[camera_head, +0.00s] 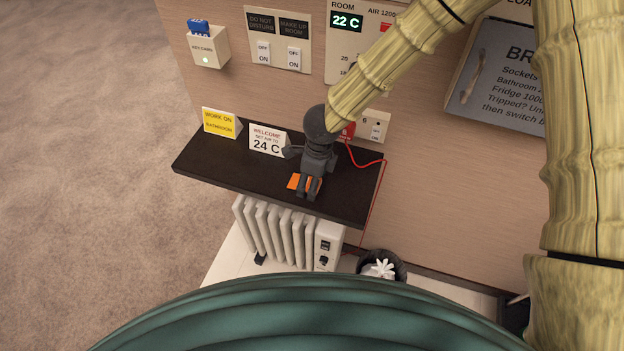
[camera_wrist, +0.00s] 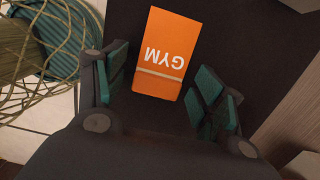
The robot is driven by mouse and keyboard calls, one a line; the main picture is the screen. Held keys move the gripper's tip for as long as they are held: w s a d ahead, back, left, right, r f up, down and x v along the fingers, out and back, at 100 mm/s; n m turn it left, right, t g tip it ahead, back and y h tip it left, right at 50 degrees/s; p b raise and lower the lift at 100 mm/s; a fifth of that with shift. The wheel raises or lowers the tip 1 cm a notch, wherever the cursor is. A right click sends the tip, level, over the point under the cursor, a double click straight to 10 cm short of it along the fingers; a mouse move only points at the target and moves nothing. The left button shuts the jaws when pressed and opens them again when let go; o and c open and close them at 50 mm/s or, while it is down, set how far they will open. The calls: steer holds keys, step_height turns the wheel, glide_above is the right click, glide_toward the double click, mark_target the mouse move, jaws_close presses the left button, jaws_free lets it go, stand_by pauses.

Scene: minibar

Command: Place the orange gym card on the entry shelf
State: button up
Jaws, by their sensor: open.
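The orange gym card (camera_head: 295,182) lies flat on the dark entry shelf (camera_head: 222,160), near its front edge. In the wrist view the card (camera_wrist: 168,45) shows the word GYM upside down and a pale stripe. My gripper (camera_head: 309,194) is over the card and hides part of it in the head view. In the wrist view my gripper (camera_wrist: 163,95) is open, with green-padded fingers on either side of the card's near end. I cannot tell whether the fingers touch the card or the shelf.
A yellow sign (camera_head: 221,123) and a white "24 C" sign (camera_head: 268,141) stand on the shelf to the left. A red plug (camera_head: 347,131) with a red cord is at the wall, right of my gripper. A white radiator (camera_head: 275,228) and a dark bin (camera_head: 381,266) are below.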

steer(key=shift+r, duration=0.15)
step_height(320, 180, up, 12)
steer(key=d+b, duration=0.1)
steer(key=shift+s+d, duration=0.15)
steer(key=shift+s, duration=0.05)
steer(key=shift+d, duration=0.1)
stand_by(1.4)
